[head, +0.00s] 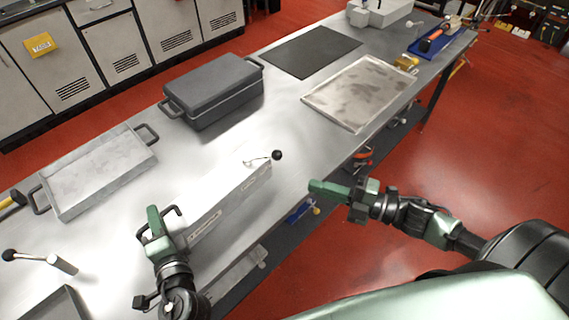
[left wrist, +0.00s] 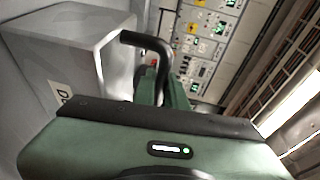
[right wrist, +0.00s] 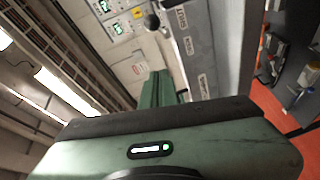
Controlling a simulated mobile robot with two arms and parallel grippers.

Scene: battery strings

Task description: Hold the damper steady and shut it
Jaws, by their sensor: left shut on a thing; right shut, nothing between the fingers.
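The damper is a long pale metal box (head: 222,205) with small labels on its front side, lying along the table's near edge. A lever with a black knob (head: 277,155) sticks out near its right end; the knob also shows in the right wrist view (right wrist: 151,21). A dark handle (head: 173,209) is on its left end, also seen in the left wrist view (left wrist: 148,40). My left gripper (head: 154,222) is shut on this handle; the fingertips are partly hidden. My right gripper (head: 318,188) is shut and empty, to the right of the box and apart from the knob.
A grey lidded case (head: 213,90) and a shallow metal tray (head: 98,170) lie behind the box. A dark mat (head: 311,51) and a flat metal plate (head: 361,92) lie farther along the table. Another knobbed lever (head: 9,255) stands at the left.

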